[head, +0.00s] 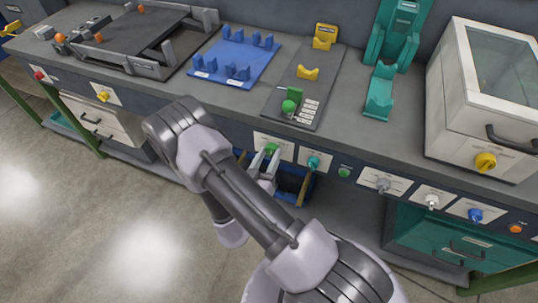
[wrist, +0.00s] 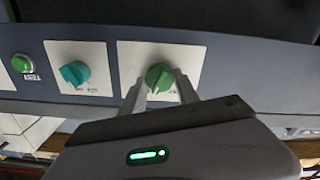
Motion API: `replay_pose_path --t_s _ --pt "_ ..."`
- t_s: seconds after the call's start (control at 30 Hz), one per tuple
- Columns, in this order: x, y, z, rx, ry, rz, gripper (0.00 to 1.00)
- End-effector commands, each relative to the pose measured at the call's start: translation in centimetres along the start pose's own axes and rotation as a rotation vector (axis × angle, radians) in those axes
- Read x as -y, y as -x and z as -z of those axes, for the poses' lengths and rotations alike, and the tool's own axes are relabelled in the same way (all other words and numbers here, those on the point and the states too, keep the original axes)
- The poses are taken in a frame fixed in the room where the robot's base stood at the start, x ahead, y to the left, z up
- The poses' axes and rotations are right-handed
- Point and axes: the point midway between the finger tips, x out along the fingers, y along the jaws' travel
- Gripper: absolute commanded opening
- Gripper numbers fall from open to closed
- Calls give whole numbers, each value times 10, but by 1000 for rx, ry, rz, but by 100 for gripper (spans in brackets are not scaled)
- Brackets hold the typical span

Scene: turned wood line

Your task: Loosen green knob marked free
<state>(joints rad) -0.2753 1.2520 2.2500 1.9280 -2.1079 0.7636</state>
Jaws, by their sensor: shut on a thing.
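The green knob (head: 271,148) sits on a white plate on the bench's front panel. In the wrist view the same green knob (wrist: 159,75) shows between the two finger ends, its grip ridge slightly tilted from upright. My gripper (head: 264,157) reaches the panel from the front, and its fingers are shut on the knob's sides. In the wrist view my gripper (wrist: 160,84) covers the lower part of the white plate (wrist: 130,55). The lettering on this plate is mostly hidden and too small to read.
A teal knob (head: 313,161) is close beside the green knob, then a green button (head: 344,173). A blue open bin (head: 292,184) is below the panel. Floor at left is clear.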

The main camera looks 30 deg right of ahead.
Motion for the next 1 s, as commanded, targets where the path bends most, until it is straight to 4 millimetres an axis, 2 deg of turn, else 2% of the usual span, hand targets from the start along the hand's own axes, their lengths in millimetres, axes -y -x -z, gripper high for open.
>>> replay_pose_path --t_s 1.0 --pt "0 0 0 2 932 0 0"
